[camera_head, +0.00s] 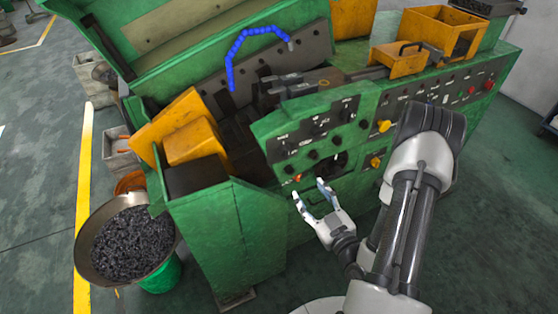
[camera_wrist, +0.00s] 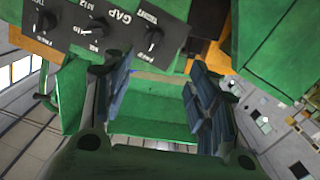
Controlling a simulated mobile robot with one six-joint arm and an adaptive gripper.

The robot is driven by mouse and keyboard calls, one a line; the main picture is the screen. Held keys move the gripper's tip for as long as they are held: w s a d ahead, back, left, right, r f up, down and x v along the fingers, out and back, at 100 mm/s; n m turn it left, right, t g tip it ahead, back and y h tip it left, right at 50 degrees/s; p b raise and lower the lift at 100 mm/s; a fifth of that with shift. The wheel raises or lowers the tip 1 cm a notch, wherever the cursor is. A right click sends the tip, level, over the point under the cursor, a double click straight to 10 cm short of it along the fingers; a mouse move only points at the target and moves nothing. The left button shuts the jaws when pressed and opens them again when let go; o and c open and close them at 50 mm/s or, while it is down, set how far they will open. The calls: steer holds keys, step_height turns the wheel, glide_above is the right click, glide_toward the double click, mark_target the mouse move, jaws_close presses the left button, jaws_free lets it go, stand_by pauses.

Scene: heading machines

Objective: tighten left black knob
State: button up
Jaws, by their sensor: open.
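A row of small black knobs sits on the dark control panel of the green machine in the head view. The left black knob (camera_head: 289,169) is at the panel's lower left; another black knob (camera_head: 313,154) is to its right. My gripper (camera_head: 309,190) is open and empty, just in front of and below these knobs, apart from them. In the wrist view, my gripper's fingers (camera_wrist: 160,75) are spread with nothing between them. Three black knobs show at the top, including one at the right (camera_wrist: 152,38); I cannot tell which matches the left one.
The green machine (camera_head: 235,235) fills the middle, with yellow knobs (camera_head: 384,126) on its right panel. A blue segmented hose (camera_head: 257,31) arches above it. A metal bowl of dark parts (camera_head: 81,243) stands at the left. The floor in front of the machine is clear.

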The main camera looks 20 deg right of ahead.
steer(key=b, duration=0.4)
glide_toward(288, 156)
steer(key=shift+m+t+h, duration=0.3)
steer(key=w+b, duration=1)
steer(key=b, duration=0.2)
steer(key=shift+f, duration=0.1)
steer(key=shift+s, duration=0.1)
steer(key=c, duration=1.1)
